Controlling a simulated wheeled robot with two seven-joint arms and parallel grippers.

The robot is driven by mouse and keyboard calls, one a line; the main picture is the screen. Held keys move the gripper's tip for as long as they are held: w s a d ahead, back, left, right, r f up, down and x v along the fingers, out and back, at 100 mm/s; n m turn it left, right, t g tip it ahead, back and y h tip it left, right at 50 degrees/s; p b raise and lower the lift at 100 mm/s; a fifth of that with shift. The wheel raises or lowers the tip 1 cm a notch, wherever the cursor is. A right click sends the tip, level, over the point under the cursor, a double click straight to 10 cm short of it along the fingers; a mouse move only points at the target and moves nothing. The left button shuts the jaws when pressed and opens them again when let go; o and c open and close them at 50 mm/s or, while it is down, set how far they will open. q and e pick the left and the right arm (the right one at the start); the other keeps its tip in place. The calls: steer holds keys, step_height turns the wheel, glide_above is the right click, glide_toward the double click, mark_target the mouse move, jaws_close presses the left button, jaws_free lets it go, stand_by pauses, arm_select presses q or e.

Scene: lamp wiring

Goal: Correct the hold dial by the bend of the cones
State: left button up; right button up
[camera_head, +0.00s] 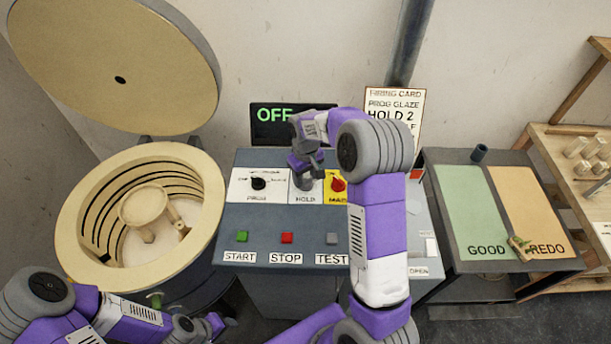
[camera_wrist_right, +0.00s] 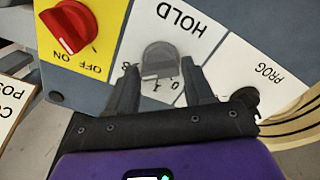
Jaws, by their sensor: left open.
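The hold dial (camera_wrist_right: 160,60) is a grey rounded knob on a white HOLD plate, with the marks 0 and 1 visible near it in the right wrist view. My right gripper (camera_wrist_right: 159,72) is over it, with one finger on each side of the knob and the fingers apart; firm contact is not visible. In the head view my right gripper (camera_head: 306,180) covers the dial. A small greenish-tan piece (camera_head: 519,247), perhaps the cones, lies at the GOOD/REDO border; its bend is too small to read. My left gripper (camera_head: 212,325) is open and empty, low in front of the kiln.
The open kiln (camera_head: 75,225) stands left, its lid raised. The panel carries a PROG dial (camera_head: 258,183), a red main switch (camera_head: 338,184) and START, STOP and TEST buttons. A display (camera_head: 270,115) reads OFF. The firing card (camera_head: 394,100) shows HOLD 2.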

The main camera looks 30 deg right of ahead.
mark_target(306, 178)
steer(key=shift+o, duration=1.2)
steer(key=shift+r+p, duration=0.3)
steer(key=shift+r, duration=3.5)
